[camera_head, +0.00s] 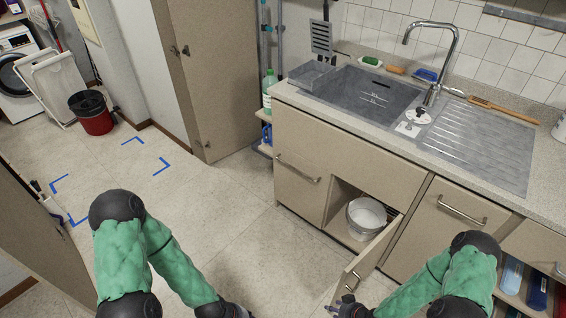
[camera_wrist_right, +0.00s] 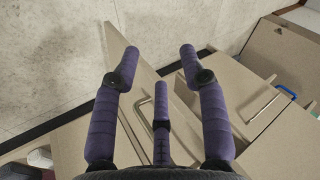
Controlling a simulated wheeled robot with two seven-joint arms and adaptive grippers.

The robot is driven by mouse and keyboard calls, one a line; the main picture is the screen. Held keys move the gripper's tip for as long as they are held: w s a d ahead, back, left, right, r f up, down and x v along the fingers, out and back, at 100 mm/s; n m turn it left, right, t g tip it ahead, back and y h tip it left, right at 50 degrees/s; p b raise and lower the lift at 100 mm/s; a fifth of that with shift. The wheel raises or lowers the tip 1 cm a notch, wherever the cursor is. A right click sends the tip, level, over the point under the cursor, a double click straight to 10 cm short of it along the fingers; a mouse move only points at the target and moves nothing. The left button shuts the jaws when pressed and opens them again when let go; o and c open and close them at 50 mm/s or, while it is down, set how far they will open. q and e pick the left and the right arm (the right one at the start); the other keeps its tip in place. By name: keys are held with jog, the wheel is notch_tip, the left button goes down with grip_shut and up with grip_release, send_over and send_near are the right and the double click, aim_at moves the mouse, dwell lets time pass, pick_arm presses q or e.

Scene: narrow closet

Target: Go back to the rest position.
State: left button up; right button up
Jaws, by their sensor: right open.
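My right gripper (camera_head: 345,309) is at the bottom edge of the head view, close to the handle (camera_head: 352,282) of an open cabinet door (camera_head: 372,258). In the right wrist view my right gripper (camera_wrist_right: 160,60) has its purple fingers spread with nothing held. A door handle (camera_wrist_right: 146,115) shows behind the fingers there; whether they touch it I cannot tell. My left gripper (camera_head: 230,311) is mostly cut off by the bottom edge of the head view, over the floor, so its fingers cannot be judged.
A white pot (camera_head: 366,217) stands in the open cabinet below the sink (camera_head: 365,95). The counter (camera_head: 300,100) runs along the right. A tall panel door (camera_head: 215,75) stands at the back. The floor (camera_head: 215,215) between is clear, with blue tape marks (camera_head: 162,166) at left.

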jog(key=s+a+r+g, duration=0.5)
jog(key=s+a+r, duration=0.15)
jog(key=a, duration=0.25)
notch_tip(320, 180, up, 7)
jog(key=a+p, duration=0.1)
jog(key=p, duration=0.4)
jog(key=shift+w+a+r+p, duration=0.15)
jog(key=shift+a+p, duration=0.2)
jog(key=shift+a, duration=0.05)
jog(key=shift+d, duration=0.15)
